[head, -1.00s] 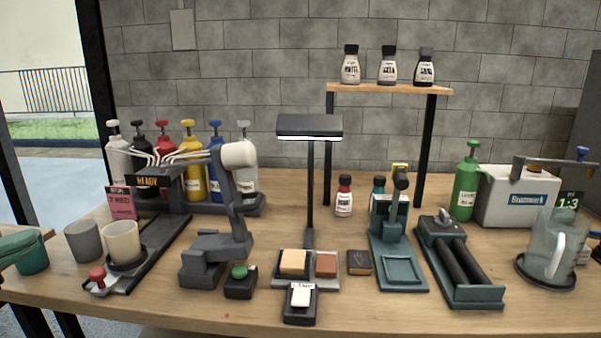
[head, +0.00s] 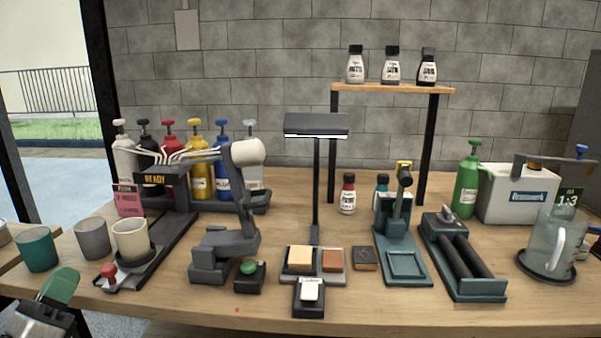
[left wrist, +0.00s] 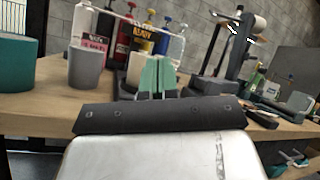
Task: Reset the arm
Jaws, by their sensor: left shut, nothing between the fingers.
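My left gripper (head: 60,286) is at the lower left of the head view, in front of the bench edge. Its green fingers (left wrist: 157,76) are pressed together and empty in the left wrist view. A small grey tabletop arm (head: 228,240) with a white rounded head stands on the bench, apart from my gripper and to its right. A green button (head: 248,267) on a dark box sits at its foot. A red knob (head: 109,270) is at the front end of the dark rail. My right gripper is not in view.
A teal cup (head: 37,249), a grey cup (head: 93,238) and a cream cup (head: 131,238) on the rail stand at the left. Several pump bottles stand behind. A lamp (head: 316,124), sponge tray (head: 317,280) and teal stands fill the middle and right.

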